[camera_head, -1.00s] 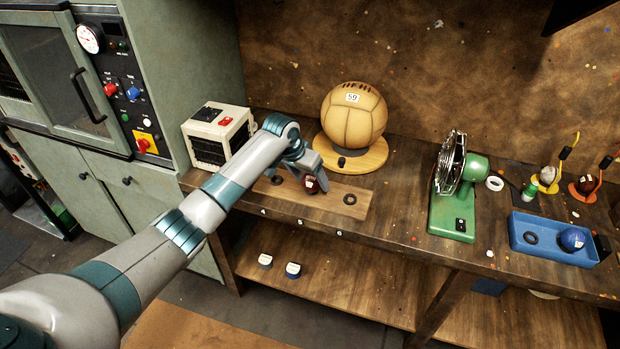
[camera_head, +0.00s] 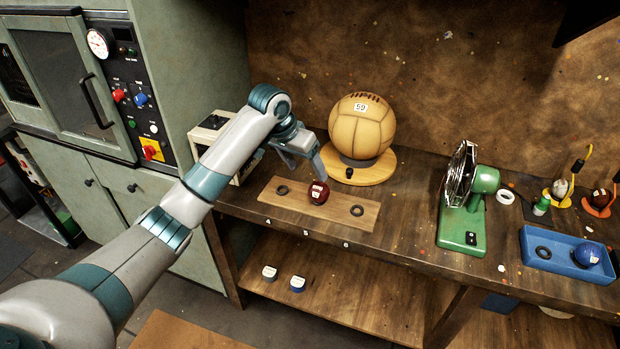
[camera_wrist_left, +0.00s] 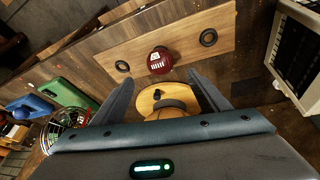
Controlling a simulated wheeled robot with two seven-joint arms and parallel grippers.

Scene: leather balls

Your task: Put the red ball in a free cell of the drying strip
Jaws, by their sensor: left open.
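The dark red ball (camera_head: 318,193) sits in the middle cell of the wooden drying strip (camera_head: 345,222), between two black rings with nothing on them. It also shows in the left wrist view (camera_wrist_left: 160,59), with a white label. The left ring (camera_head: 282,190) and the right ring (camera_head: 357,210) lie bare on the strip. My left gripper (camera_head: 302,172) is open and empty, behind and above the strip, apart from the ball. In the left wrist view its two fingers (camera_wrist_left: 165,90) stand wide apart, short of the ball. My right gripper is not in view.
A large tan ball (camera_head: 360,128) on a round wooden stand is close behind the strip. A cream box (camera_head: 209,127) stands to the left, partly behind my arm. A green fan (camera_head: 463,212) and a blue tray (camera_head: 565,262) with a blue ball stand to the right.

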